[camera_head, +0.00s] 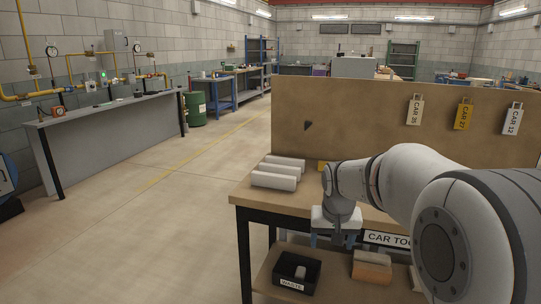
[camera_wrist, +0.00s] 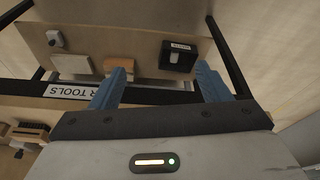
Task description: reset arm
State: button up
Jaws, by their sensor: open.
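My gripper (camera_head: 336,238) hangs at the front edge of the wooden workbench, to the left of the CAR TOOLS label (camera_head: 388,239). In the wrist view my gripper (camera_wrist: 163,82) shows two blue fingers spread wide apart, with nothing between them. The view past the fingers is upside down and shows the bench's lower shelf (camera_wrist: 130,40). My arm comes in from the right in the head view and hides part of the bench top.
Pale rounded bars (camera_head: 274,181) lie on the bench top. A brown board (camera_head: 350,110) with hanging CAR tags stands behind. A black WASTE bin (camera_head: 289,283) and an orange-and-tan block (camera_head: 372,270) sit on the lower shelf. Floor on the left is clear.

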jog(key=s+r+p, duration=0.6)
jog(key=s, duration=0.7)
jog(key=s+a+r+n+p, duration=0.1)
jog(key=s+r+p, duration=0.5)
jog(key=s, duration=0.7)
jog(key=shift+s+a+g, duration=0.2)
jog(key=shift+s+g, duration=0.05)
jog(key=shift+g, duration=0.05)
